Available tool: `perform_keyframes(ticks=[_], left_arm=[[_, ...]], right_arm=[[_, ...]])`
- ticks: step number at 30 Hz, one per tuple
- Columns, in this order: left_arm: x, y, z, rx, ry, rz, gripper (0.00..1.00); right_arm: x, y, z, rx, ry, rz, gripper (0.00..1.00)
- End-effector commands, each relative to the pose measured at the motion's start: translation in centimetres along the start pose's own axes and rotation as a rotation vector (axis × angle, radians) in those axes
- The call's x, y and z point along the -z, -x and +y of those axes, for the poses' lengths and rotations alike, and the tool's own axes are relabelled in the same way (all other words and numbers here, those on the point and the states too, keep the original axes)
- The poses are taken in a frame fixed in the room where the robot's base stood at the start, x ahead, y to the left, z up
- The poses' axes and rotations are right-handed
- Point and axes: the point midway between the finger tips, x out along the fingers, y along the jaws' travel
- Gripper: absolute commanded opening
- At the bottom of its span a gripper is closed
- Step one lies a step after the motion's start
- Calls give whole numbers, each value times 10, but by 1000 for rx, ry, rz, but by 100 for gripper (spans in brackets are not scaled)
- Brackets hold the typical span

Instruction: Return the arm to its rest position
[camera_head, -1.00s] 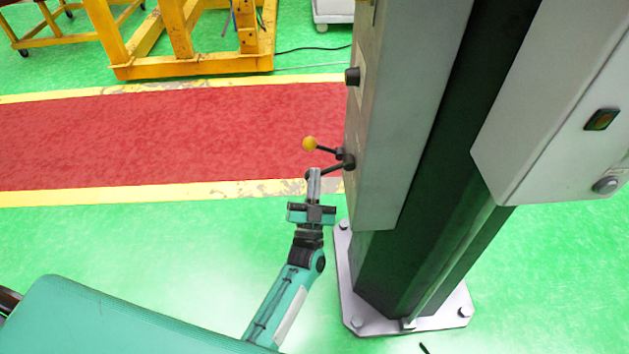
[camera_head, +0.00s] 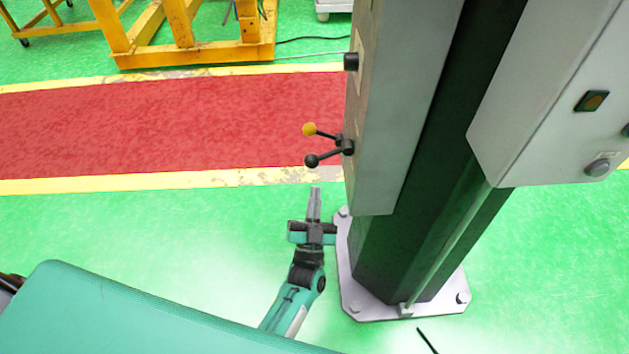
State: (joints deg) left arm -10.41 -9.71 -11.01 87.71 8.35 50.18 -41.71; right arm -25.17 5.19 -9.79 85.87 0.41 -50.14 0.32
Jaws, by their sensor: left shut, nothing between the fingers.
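My left gripper (camera_head: 314,195) is in the lower middle of the head view, its fingers pointing away from me. The fingers are together with nothing between them. The right gripper is not in view.
The column's bolted base plate (camera_head: 350,296) stands just right of my left arm. A control box (camera_head: 545,110) with buttons hangs at the right. A yellow frame (camera_head: 200,54) stands at the back. Green floor (camera_head: 150,230) left of the arm is clear.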

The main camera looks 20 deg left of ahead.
Motion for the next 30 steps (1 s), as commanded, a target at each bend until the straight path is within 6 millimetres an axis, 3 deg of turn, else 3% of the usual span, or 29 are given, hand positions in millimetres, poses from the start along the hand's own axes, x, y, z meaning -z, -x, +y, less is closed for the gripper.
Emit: perform_keyframes(ticks=[5,22,26,29,30], left_arm=[[0,10,1,0,0,1,0],[-2,11,3,-10,2,-9,0],[-27,30,17,-105,20,-104,0],[-66,68,35,-241,51,-267,0],[-85,91,41,-302,64,-349,0]], right_arm=[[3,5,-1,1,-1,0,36],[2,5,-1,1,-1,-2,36],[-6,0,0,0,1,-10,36],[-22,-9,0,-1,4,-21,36],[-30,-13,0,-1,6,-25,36]])
